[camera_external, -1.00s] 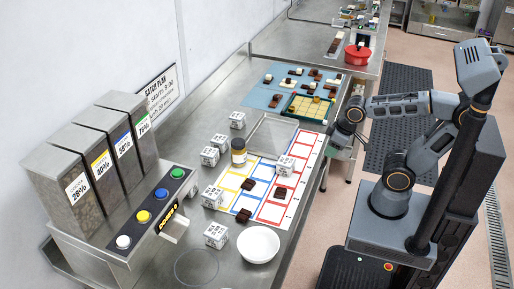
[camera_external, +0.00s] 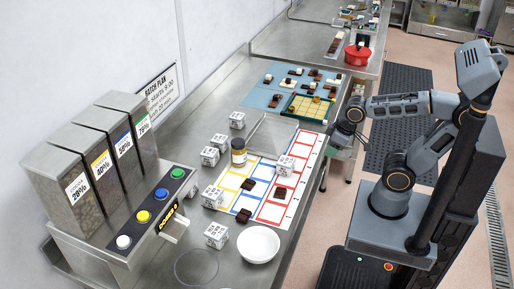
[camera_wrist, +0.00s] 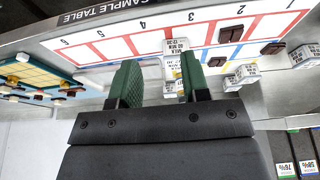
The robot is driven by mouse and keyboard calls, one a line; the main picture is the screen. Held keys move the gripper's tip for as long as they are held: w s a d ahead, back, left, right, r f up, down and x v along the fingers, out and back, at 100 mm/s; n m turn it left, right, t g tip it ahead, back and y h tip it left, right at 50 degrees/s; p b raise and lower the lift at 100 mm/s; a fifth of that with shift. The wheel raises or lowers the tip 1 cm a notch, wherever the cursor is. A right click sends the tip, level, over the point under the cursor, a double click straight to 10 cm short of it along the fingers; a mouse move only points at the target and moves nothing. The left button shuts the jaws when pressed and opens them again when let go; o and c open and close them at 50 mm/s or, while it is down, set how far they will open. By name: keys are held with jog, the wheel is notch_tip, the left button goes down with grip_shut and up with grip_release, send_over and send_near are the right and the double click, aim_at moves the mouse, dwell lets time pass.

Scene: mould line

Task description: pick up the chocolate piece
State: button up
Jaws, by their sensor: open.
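Dark chocolate pieces lie on the white grid sheet (camera_external: 306,150): one (camera_external: 248,184) by the yellow and blue cells, one (camera_external: 280,193) in the red cells and one (camera_external: 243,215) at the near end. In the wrist view, dark pieces show at the right, one on the sheet's edge (camera_wrist: 273,47) and one (camera_wrist: 217,61) near the white cubes. Which piece is meant I cannot tell. My gripper (camera_external: 347,138) is past the table's right edge, apart from all pieces. In the wrist view its green fingers (camera_wrist: 160,82) are spread with nothing held.
White printed cubes (camera_external: 209,156), a brown jar (camera_external: 239,150) and a white bowl (camera_external: 258,244) stand around the sheet. A clear tray (camera_external: 272,135) lies behind it. Further back are a gridded tray (camera_external: 307,107) and a blue mat (camera_external: 262,97) with several pieces.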

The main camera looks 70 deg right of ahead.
jog(key=shift+o, duration=0.3)
jog(key=o, duration=0.5)
